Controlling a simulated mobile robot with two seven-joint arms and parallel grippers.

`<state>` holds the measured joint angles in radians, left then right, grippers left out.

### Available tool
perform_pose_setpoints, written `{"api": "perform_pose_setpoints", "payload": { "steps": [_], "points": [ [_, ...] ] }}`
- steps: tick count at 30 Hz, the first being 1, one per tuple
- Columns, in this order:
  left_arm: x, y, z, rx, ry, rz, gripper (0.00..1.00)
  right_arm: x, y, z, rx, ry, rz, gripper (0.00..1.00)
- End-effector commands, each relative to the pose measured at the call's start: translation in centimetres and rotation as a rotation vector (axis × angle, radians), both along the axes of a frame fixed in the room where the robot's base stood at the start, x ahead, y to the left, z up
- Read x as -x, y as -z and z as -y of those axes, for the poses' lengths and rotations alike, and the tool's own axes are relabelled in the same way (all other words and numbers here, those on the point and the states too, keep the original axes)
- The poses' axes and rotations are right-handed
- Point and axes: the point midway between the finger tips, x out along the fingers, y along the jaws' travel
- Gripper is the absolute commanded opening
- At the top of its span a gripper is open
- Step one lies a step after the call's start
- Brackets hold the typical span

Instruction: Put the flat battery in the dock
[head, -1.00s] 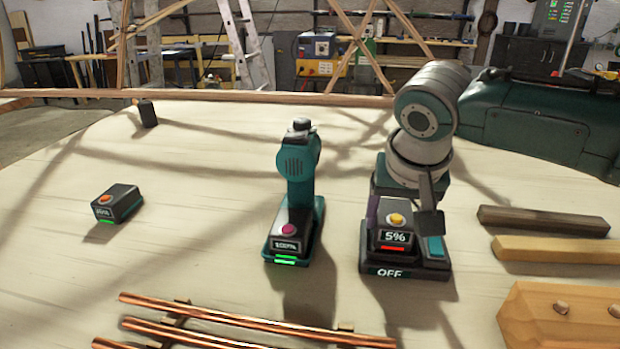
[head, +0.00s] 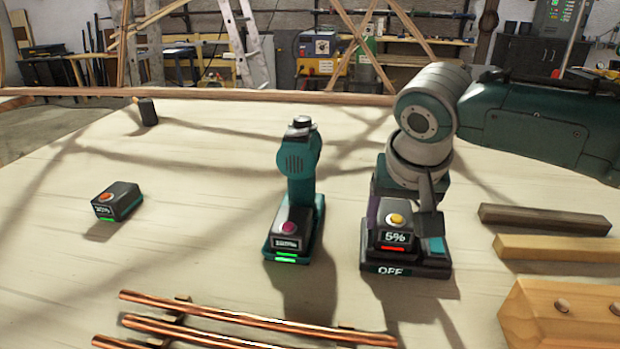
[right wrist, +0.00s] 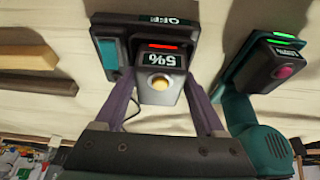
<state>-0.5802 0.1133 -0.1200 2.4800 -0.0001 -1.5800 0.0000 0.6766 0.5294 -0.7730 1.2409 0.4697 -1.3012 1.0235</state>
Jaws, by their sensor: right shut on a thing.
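The flat battery (head: 395,238) is a dark block with a yellow button, a 5% display and a red bar. It rests on or just above the dock (head: 432,268), a dark base with a teal button and the word OFF. I cannot tell if it is fully seated. My right gripper (head: 402,220) is shut on the battery from above. In the right wrist view, its purple fingers (right wrist: 160,92) flank the battery (right wrist: 160,68), and the dock (right wrist: 109,45) is behind it. My left gripper is not in view.
A teal drill (head: 299,170) stands left of the dock with a green-lit battery (head: 289,228). Another battery (head: 117,200) lies farther left. Copper rods (head: 240,325) lie in front. Wooden bars (head: 555,248) and a pegged block (head: 560,320) are at right.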

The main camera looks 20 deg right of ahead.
Motion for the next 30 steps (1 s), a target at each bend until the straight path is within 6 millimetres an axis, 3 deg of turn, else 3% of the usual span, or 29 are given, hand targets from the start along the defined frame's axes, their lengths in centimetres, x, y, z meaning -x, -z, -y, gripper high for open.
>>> {"api": "perform_pose_setpoints", "payload": {
  "steps": [13, 14, 21, 30],
  "points": [
    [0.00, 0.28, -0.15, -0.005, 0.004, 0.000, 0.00, -0.05, 0.51, -0.01, -0.001, 0.001, 0.002, 0.00],
    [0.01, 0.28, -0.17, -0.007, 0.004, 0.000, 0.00, -0.05, 0.51, -0.01, -0.001, 0.001, 0.002, 0.75],
    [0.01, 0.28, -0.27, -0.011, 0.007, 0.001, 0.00, -0.03, 0.54, 0.01, 0.000, 0.000, 0.001, 1.00],
    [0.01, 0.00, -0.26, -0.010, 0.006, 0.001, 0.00, 0.04, 0.35, 0.00, -0.001, 0.000, -0.001, 1.00]
  ]
}}
